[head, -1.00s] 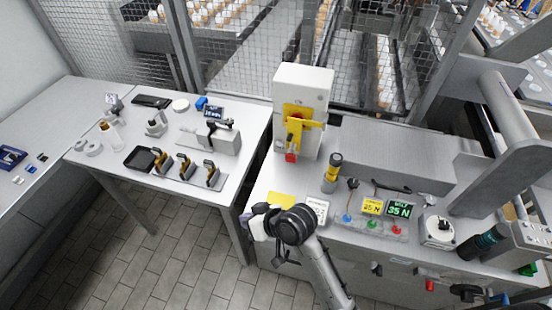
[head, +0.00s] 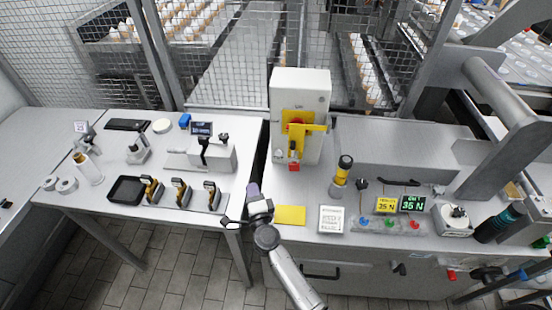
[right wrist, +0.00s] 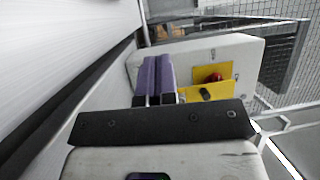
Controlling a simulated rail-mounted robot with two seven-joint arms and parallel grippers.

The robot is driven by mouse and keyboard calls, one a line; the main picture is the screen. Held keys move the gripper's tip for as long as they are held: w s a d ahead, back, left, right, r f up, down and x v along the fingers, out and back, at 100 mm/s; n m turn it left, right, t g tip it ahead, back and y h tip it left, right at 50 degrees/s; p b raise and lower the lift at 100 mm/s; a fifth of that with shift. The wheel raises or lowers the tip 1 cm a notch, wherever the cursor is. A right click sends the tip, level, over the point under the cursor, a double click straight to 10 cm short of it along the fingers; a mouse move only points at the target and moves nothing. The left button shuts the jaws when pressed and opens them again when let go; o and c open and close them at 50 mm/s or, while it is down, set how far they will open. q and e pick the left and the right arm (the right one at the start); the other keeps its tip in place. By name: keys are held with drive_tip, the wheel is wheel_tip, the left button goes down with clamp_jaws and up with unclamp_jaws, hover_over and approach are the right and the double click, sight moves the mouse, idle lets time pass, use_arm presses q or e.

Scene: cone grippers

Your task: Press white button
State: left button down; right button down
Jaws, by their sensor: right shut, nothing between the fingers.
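A small pale knob (head: 279,155) shows low on the white box (head: 312,92), left of a red tag; I cannot tell if it is the white button. The box carries a yellow plate with a red switch (head: 296,127). In the right wrist view the box (right wrist: 200,52) and its yellow plate (right wrist: 216,76) lie beyond the fingers. My right gripper (head: 253,189) is shut and empty, its purple fingers pointing away at the bench's left edge, apart from the box. The fingers (right wrist: 155,78) sit side by side in the right wrist view. My left gripper is out of view.
A yellow pad (head: 290,215) lies near the right gripper. A yellow-black cylinder (head: 341,176) stands beside the box. A gap separates the benches.

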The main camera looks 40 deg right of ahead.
sight(278, 154)
drive_tip(key=s+d+m+g+h, duration=0.1)
drive_tip(key=s+d+f+m+g+h, duration=0.1)
drive_tip(key=d+m+h, duration=0.1)
drive_tip(key=d+m+g+h, duration=0.1)
drive_tip(key=g, duration=0.1)
drive_tip(key=shift+s+d+f+h, duration=0.25)
drive_tip(key=shift+s+d+h, duration=0.05)
drive_tip(key=shift+s+h, duration=0.1)
drive_tip(key=shift+s+d+m+g+h, duration=0.35)
drive_tip(key=shift+d+m+g+h, duration=0.05)
drive_tip(key=shift+m+g, duration=0.1)
drive_tip(key=shift+w, duration=0.1)
drive_tip(key=b+x, duration=0.3)
drive_tip(key=x, duration=0.9)
drive_tip(key=shift+w+d+f, duration=0.15)
drive_tip(key=shift+w+d, duration=0.05)
drive_tip(key=shift+w+d+b, duration=0.4)
drive_tip(key=shift+w+d, duration=0.05)
